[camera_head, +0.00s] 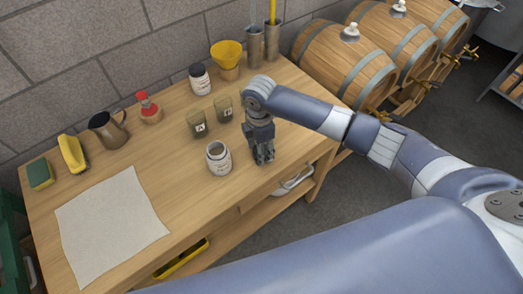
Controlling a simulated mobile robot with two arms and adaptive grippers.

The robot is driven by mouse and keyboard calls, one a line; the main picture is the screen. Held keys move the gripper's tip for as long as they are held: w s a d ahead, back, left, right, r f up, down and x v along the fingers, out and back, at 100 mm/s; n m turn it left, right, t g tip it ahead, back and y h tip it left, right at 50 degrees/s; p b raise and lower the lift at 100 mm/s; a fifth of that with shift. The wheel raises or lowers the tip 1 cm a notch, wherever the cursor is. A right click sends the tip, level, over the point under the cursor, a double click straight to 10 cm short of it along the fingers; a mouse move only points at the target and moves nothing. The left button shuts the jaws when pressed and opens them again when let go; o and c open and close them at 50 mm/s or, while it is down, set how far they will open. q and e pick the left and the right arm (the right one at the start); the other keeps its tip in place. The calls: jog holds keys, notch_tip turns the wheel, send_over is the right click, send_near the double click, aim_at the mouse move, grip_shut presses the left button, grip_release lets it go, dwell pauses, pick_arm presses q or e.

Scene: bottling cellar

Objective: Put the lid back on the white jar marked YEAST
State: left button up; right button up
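An open white jar (218,158) stands upright near the front of the wooden table. Its mouth is uncovered and dark inside, and its label is too small to read. A second white jar (200,80) with a black lid stands farther back near the wall. I see no loose lid on the table. My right gripper (263,158) points down over the table just right of the open jar, apart from it. Its dark fingers are too small to tell if they are open or hold anything. My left gripper is out of view.
Two small labelled cups (197,124) stand behind the open jar. A yellow funnel (228,55), steel cylinders (255,47), a red-topped item (148,106) and a metal jug (107,130) line the back. A pale cloth (112,222) covers the left front. Barrels (345,62) stand right.

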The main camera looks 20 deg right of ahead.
jog(key=shift+c, duration=0.2)
jog(key=shift+r, duration=0.55)
notch_tip(320, 180, up, 2)
jog(key=shift+s+r+b, duration=0.1)
jog(key=shift+r+b, duration=0.1)
jog(key=shift+b, duration=0.5)
jog(key=s+r+b, duration=0.1)
jog(key=s+b, duration=0.1)
jog(key=s, duration=1.3)
jog(key=shift+s+d+r, duration=0.25)
jog(key=shift+s+d, duration=0.15)
jog(key=shift+d, duration=0.05)
jog(key=w+d+r+m, duration=0.1)
jog(key=r+m, duration=0.5)
jog(key=m, duration=0.3)
jog(key=w+d+r+m, duration=0.1)
jog(key=d+r+m, duration=0.1)
jog(key=r+m, duration=0.4)
jog(key=shift+d+r+m, duration=0.3)
jog(key=shift+m, duration=1.9)
